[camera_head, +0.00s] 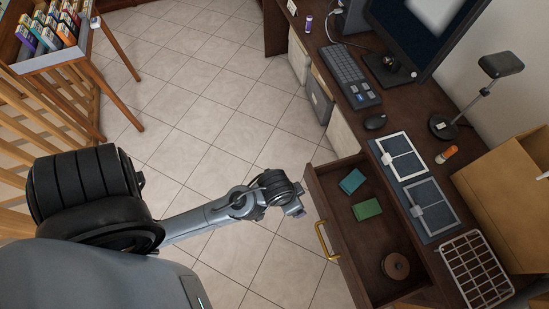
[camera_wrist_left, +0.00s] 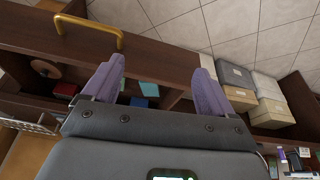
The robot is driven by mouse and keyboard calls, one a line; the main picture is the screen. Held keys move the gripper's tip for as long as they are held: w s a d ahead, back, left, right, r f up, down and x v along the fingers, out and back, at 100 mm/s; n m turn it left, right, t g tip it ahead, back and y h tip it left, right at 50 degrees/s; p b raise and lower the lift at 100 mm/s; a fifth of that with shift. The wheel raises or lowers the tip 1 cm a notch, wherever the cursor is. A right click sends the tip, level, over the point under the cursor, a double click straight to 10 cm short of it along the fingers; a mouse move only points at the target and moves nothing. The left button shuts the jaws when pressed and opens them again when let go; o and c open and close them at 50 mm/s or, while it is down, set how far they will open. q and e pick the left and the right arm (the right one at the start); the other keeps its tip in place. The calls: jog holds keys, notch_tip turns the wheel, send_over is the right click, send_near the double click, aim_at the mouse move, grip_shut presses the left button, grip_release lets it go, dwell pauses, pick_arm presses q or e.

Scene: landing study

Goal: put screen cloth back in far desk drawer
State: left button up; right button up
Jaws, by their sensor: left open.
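The wooden desk drawer (camera_head: 336,205) with a brass handle (camera_head: 323,241) stands open at the desk's near end. In it lie a teal folded piece (camera_head: 352,181), a green folded piece (camera_head: 367,209) and a round brown object (camera_head: 395,266). I cannot tell which item, if any, is the screen cloth. My left gripper (camera_head: 296,207) is beside the drawer's front, left of it. In the left wrist view its purple fingers (camera_wrist_left: 156,85) are spread apart with nothing held; the teal piece (camera_wrist_left: 149,89) shows beyond them inside the drawer. My right gripper is out of view.
The desk holds a keyboard (camera_head: 350,76), mouse (camera_head: 375,122), lamp (camera_head: 440,126), orange bottle (camera_head: 446,154), flat blue-grey panels (camera_head: 432,222) and a white wire rack (camera_head: 475,270).

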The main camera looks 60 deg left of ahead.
pick_arm(q)
jog(key=s+a+r+m, duration=0.1)
jog(key=s+r, duration=0.2)
jog(key=s, duration=0.2)
jog(key=shift+s+a+r, duration=0.2)
jog(key=shift+s, duration=0.15)
notch_tip(320, 180, up, 37)
jog(key=p, duration=3.7)
notch_tip(320, 180, down, 75)
jog(key=b, duration=7.5)
jog(key=shift+f, duration=0.15)
